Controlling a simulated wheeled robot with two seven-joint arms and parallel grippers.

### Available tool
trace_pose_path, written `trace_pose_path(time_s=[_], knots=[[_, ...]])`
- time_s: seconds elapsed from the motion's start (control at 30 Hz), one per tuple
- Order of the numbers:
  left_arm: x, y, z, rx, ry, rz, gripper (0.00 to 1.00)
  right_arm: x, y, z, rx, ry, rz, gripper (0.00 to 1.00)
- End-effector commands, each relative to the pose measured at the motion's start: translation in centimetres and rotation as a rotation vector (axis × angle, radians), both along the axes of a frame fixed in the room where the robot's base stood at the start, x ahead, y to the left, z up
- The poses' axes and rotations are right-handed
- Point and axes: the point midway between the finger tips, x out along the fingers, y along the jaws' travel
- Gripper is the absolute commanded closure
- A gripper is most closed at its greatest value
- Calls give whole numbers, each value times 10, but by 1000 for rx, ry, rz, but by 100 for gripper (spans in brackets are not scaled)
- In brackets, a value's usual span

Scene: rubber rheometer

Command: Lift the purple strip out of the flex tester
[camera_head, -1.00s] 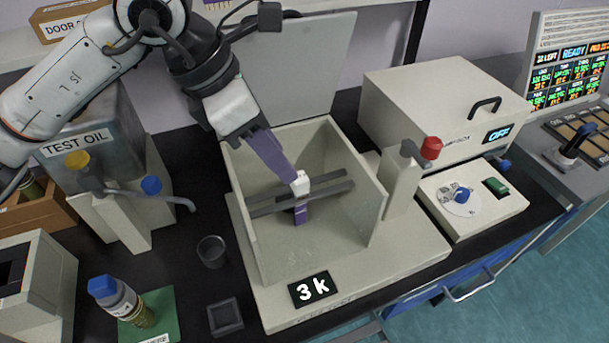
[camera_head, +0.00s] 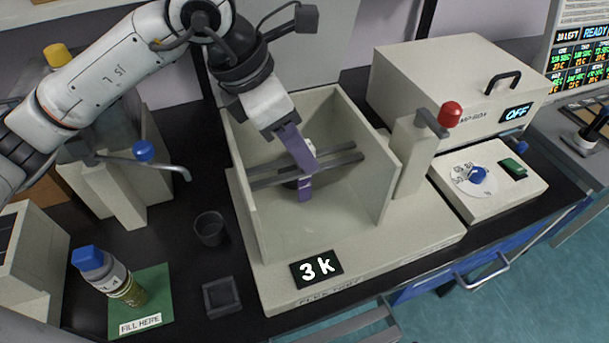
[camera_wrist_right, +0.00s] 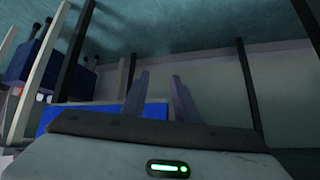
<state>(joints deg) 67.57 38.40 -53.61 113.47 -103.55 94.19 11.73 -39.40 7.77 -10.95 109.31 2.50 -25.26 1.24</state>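The flex tester (camera_head: 330,225) is an open-fronted cream box with a "3k" sign on its base and two grey bars across its inside. The purple strip (camera_head: 304,190) hangs below the bars near their middle. A white piece (camera_head: 309,146) shows just behind my fingers. My left gripper (camera_head: 309,166) reaches down into the box from above, its purple fingers overlapping the bars and the top of the strip. The fingers overlap in this view, so their grip on the strip is hidden. My right gripper (camera_wrist_right: 158,92) shows two separated, empty fingers in the right wrist view.
A red-knobbed lever (camera_head: 450,115) and a cream unit reading "OFF" (camera_head: 440,80) stand right of the tester. A dark cup (camera_head: 210,228), a small dark tray (camera_head: 221,297) and a blue-capped bottle (camera_head: 110,280) on a green mat are to the left.

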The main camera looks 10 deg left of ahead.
Motion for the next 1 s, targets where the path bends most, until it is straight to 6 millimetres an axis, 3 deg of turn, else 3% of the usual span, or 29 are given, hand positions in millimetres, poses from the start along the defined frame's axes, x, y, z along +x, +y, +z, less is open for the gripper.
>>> trace_pose_path(time_s=[0.2,0.43,0.57,1.0], knots=[[0,0,1,-1,-1,0,61,1,0,3,1,-4,1,73],[0,0,1,-1,-1,0,99,2,1,3,1,-6,1,73],[0,0,4,0,-1,0,99,2,1,5,1,-7,1,73],[0,0,45,-2,-1,0,100,2,1,30,2,-9,1,73]])
